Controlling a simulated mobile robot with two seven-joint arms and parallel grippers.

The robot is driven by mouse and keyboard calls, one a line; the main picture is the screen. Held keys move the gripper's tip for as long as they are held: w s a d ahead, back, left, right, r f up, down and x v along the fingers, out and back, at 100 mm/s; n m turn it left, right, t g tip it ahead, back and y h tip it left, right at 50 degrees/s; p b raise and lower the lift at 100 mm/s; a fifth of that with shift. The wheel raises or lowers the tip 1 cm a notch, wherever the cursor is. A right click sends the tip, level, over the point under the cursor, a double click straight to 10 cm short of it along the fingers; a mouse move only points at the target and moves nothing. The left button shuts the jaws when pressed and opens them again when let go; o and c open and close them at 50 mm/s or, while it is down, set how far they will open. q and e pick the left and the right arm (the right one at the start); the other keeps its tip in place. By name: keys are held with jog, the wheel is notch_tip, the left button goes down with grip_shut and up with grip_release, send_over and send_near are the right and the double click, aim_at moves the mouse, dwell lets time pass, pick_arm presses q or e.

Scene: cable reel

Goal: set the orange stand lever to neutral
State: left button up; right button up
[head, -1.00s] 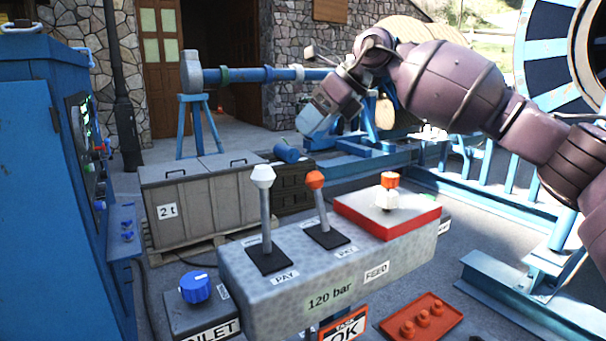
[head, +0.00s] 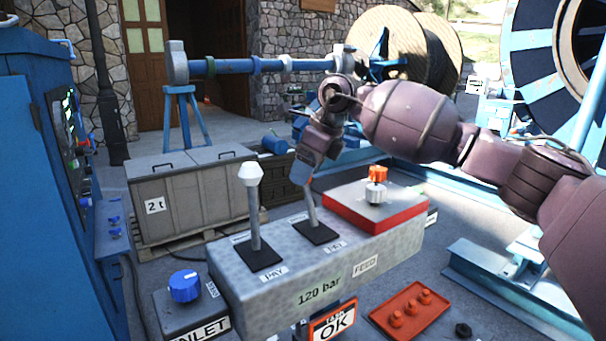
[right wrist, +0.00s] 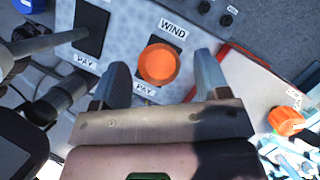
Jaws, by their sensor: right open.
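The stand lever is a grey stick (head: 312,208) on a black plate in the middle of the grey console (head: 290,285). Its orange knob is hidden behind my right gripper in the head view. In the right wrist view the orange knob (right wrist: 158,65) sits between the two fingers, with a gap on each side. My right gripper (head: 303,172) is open and over the lever top, pointing down; its fingers also show in the right wrist view (right wrist: 160,82). The labels WIND and PAY lie at the two ends of the lever's plate. My left gripper is not in view.
A white-knobbed lever (head: 251,200) stands left of the orange lever. A red-edged box with an orange-and-white knob (head: 376,184) is close on the right. A blue knob (head: 185,286) and a red tray (head: 411,312) flank the console.

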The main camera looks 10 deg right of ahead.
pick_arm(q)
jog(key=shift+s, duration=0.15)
pick_arm(e)
jog(key=shift+x, duration=1.1)
jog(key=shift+c, duration=0.5)
